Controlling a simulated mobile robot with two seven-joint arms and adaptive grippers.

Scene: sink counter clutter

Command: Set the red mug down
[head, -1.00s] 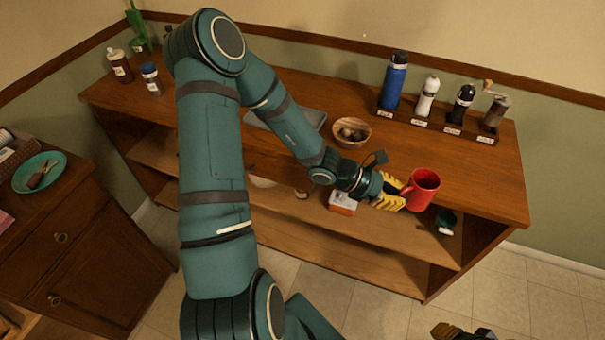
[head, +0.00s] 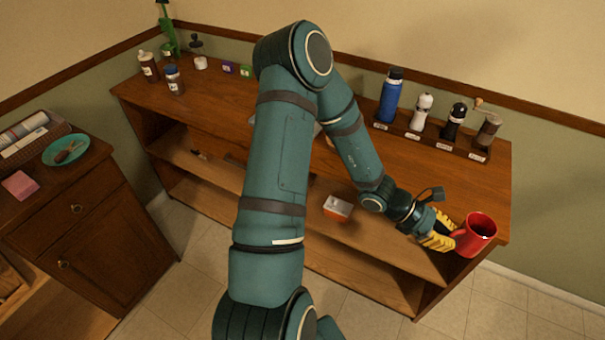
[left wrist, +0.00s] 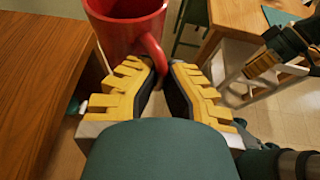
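The red mug (head: 478,242) is upright at the right front end of the wooden counter (head: 420,165), seen over its front edge in the head view. My left gripper (head: 449,238) is shut on the mug's handle, which runs between the yellow fingers in the left wrist view. There the mug (left wrist: 122,35) shows beyond the fingertips, to the right of a wooden edge, with floor below. I cannot tell whether its base touches anything. My right gripper (left wrist: 262,64) shows small at the right of the left wrist view; its finger opening is unclear.
A rack with a blue bottle (head: 391,95), a white mill (head: 420,112), a black mill (head: 453,122) and a grinder (head: 487,128) stands along the back. The counter top in front of the rack is clear. An orange-and-white box (head: 338,208) sits on the shelf below.

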